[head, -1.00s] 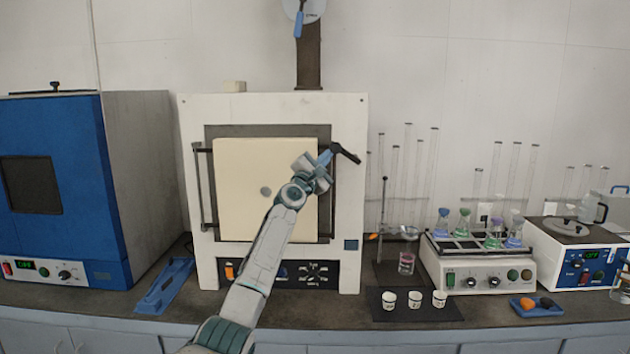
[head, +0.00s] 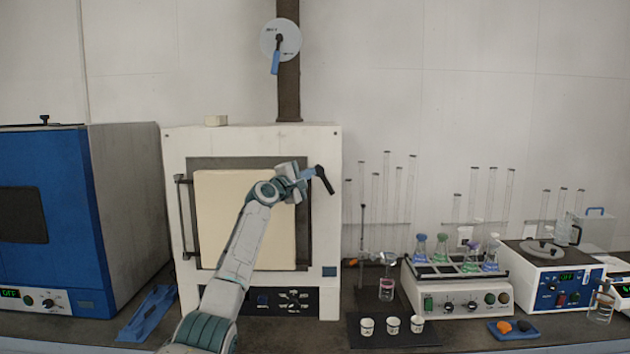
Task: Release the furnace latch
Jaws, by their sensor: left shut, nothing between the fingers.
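The furnace (head: 328,230) is a white box with a cream door (head: 215,200). Its latch is a black handle (head: 325,182) at the upper right of the door, slanting steeply down to the right. My left gripper (head: 305,176) is shut and empty, right beside the latch on its left. A small blue piece shows between them. I cannot tell whether the gripper touches the latch. My arm hides part of the door and the control panel. The door appears closed. My right gripper is not in view.
A blue oven (head: 60,190) stands at the left, with a blue tray (head: 148,313) beside it. White cups (head: 392,325) stand on a dark mat at the right front. A shaker with flasks (head: 455,290) stands farther right. A disc with a blue lever (head: 280,40) is above.

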